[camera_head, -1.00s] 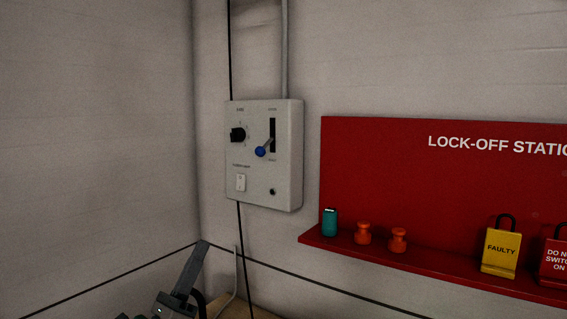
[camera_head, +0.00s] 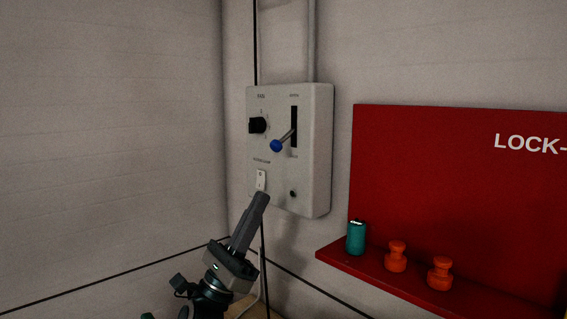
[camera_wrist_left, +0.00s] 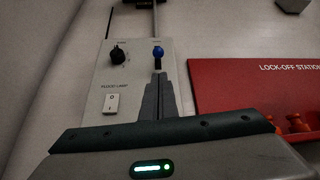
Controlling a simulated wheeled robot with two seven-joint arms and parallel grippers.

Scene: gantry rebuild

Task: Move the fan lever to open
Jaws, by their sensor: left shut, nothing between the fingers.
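The fan lever (camera_head: 286,139) has a grey stem and a blue ball knob. It sticks out of a black vertical slot on a light grey control box on the wall. The knob hangs toward the lower part of the slot; the small labels above and below are blurred. In the left wrist view the blue knob (camera_wrist_left: 158,52) shows just beyond the fingertips. My left gripper (camera_head: 262,196) is shut and empty, pointing up, its tips below the knob in the head view, near the white rocker switch. I see no clear contact with the lever. My right gripper is not in view.
The control box (camera_head: 320,150) also carries a black rotary knob (camera_head: 258,125), a white rocker switch (camera_head: 261,180) and a small dark round fitting (camera_head: 293,194). A red lock-off board (camera_head: 450,180) with a shelf is to the right, holding a teal cylinder (camera_head: 356,238) and orange pieces (camera_head: 396,257).

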